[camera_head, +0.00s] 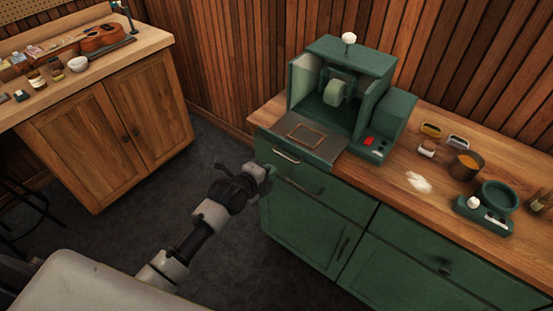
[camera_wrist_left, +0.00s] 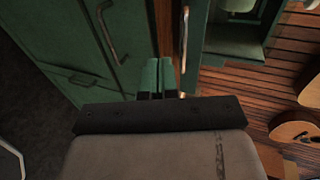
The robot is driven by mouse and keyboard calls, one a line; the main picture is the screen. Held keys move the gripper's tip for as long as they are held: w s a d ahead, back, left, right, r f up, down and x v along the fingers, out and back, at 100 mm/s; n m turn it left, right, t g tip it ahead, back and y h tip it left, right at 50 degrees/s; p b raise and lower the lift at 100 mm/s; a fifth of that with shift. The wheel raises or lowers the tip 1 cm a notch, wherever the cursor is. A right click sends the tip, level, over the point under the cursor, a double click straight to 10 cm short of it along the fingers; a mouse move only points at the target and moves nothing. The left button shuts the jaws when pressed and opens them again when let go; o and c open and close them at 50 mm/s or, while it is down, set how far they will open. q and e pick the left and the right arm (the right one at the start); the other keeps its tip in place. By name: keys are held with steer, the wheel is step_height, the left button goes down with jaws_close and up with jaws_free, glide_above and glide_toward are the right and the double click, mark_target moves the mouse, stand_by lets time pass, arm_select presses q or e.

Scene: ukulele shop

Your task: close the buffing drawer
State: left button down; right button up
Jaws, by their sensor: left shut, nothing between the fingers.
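The green buffing machine (camera_head: 342,85) stands on the wooden counter. Its buffing drawer (camera_head: 318,148) is pulled out at the front, past the counter's edge, with a wood-coloured rectangle on its dark top and a pale bar handle (camera_head: 286,156) on its green front. My left gripper (camera_head: 267,171) is just in front of and below the drawer handle, at the counter's left front corner. In the left wrist view its closed fingertips (camera_wrist_left: 156,79) are empty, close beside the drawer's handle (camera_wrist_left: 184,40). I cannot tell whether they touch the drawer. My right gripper is not in view.
The green cabinet (camera_head: 315,215) with dark handles stands under the counter. A brown jar (camera_head: 466,165), small tins and a green bowl device (camera_head: 491,200) sit to the right. A wooden workbench (camera_head: 110,140) with a ukulele (camera_head: 102,37) stands left. Dark floor lies between.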

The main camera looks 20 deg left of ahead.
arm_select(q)
steer(key=w, duration=0.2)
steer(key=w+d+p, duration=0.1)
steer(key=shift+w+d+r, duration=0.1)
steer(key=shift+w+r, duration=0.2)
steer(key=shift+r, duration=0.05)
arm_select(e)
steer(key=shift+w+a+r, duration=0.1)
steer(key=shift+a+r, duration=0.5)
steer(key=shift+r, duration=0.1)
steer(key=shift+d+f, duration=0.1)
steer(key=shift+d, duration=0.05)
